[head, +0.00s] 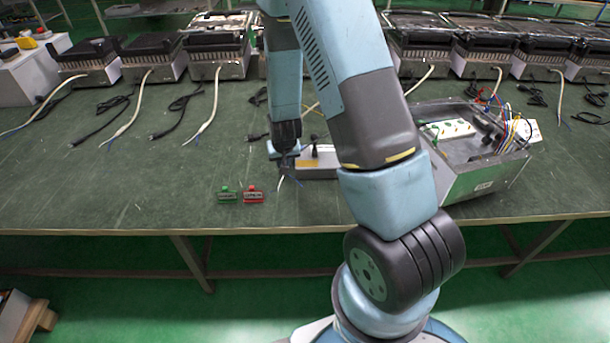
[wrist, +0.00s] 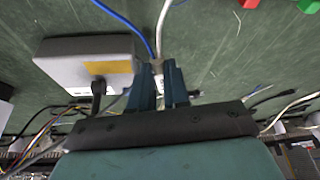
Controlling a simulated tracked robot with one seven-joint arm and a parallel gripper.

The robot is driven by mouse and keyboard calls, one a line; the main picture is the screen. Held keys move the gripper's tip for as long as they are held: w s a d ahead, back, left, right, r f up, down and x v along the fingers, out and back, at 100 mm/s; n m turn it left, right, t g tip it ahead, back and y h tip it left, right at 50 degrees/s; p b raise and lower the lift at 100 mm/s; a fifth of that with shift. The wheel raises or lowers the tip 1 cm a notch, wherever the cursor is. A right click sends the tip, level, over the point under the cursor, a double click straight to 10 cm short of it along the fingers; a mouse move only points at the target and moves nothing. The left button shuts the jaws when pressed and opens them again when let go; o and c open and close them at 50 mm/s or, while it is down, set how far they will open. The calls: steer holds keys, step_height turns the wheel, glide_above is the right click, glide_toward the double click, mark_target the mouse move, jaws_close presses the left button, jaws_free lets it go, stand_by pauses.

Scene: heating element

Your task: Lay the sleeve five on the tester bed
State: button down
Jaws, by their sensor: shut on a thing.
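My gripper (head: 285,162) points down low over the green bench, at the left end of a small grey box with a yellow label (head: 309,163). I take this box to be the tester bed; it also shows left of the fingers in the wrist view (wrist: 70,62). In the wrist view my gripper (wrist: 161,68) is shut on a white sleeved cord (wrist: 160,35), which I take to be sleeve five. The cord runs up from between the fingertips, with a blue wire (wrist: 128,27) beside it. The held part is mostly hidden by the fingers, and no number is readable.
A green clip (head: 228,195) and a red clip (head: 252,195) lie on the bench near its front edge. An open metal housing with wires (head: 470,170) stands at right. Several grill units (head: 215,55) with loose cords line the back. The left front bench is clear.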

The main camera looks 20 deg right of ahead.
steer(key=s+a+r+m, duration=0.2)
steer(key=s+a, duration=0.3)
steer(key=s, duration=0.4)
steer(key=h, duration=0.1)
glide_toward(283, 184)
steer(key=w, duration=0.1)
steer(key=w+f, duration=0.1)
steer(key=shift+w+d+f, duration=0.15)
steer(key=shift+w+d, duration=0.2)
steer(key=shift+d, duration=0.05)
steer(key=shift+w+d+f, duration=0.3)
steer(key=shift+w+f, duration=0.3)
steer(key=shift+f, duration=1.65)
steer(key=c, duration=1.1)
jaws_free()
steer(key=shift+a, duration=0.1)
